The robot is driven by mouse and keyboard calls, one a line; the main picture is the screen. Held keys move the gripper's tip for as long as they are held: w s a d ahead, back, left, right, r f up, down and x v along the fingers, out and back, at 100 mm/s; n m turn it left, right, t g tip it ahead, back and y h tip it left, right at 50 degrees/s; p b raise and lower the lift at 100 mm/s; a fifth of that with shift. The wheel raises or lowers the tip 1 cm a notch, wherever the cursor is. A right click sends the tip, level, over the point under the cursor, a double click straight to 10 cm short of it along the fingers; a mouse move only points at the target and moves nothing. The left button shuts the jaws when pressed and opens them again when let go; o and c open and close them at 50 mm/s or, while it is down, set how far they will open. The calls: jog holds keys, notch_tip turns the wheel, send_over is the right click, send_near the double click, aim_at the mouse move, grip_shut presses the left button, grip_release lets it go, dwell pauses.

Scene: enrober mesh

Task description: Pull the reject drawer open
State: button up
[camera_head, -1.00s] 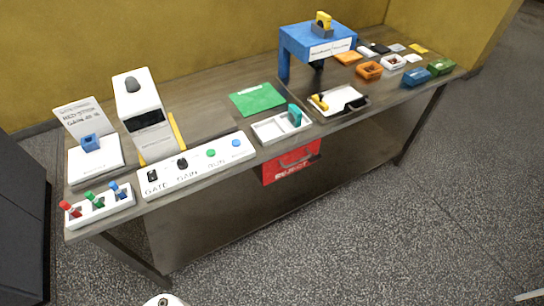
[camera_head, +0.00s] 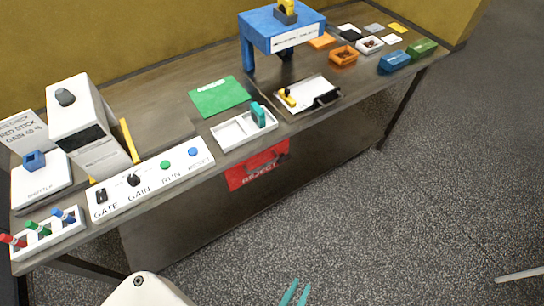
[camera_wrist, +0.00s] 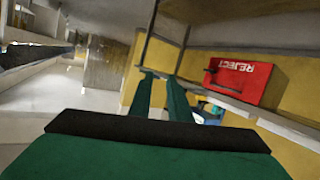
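The reject drawer (camera_head: 243,179) has a red front with white REJECT lettering and sits under the table's front edge, near the middle of the table. It looks closed. Its dark handle shows across the front. The drawer also shows upside down at the right of the wrist view (camera_wrist: 258,84). My gripper (camera_head: 298,288) has teal fingers at the bottom of the head view, in front of the table and well apart from the drawer. The fingers are parted with nothing between them; they also reach forward in the wrist view (camera_wrist: 162,78).
A control panel (camera_head: 150,183), a white divided tray (camera_head: 232,133) and a blue stand (camera_head: 282,28) are on the table (camera_head: 170,95). Several small bins stand at its right end. The speckled floor (camera_head: 400,230) in front is clear.

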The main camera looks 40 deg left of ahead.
jog(key=w+a+f+n+g+y, duration=0.2)
jog(key=w+a+f+n, duration=0.5)
jog(key=a+f+n, duration=0.15)
jog(key=n+t+h, duration=0.3)
jog(key=n+h, duration=0.1)
jog(key=n, duration=0.9)
send_near(267, 163)
jog(key=w+f, duration=0.1)
jog(key=w, duration=0.5)
jog(key=w+f, duration=0.1)
jog(key=w, duration=0.2)
jog(key=shift+w+d+f, duration=0.2)
jog(key=shift+w+f, duration=0.1)
jog(key=shift+w, duration=0.1)
grip_shut()
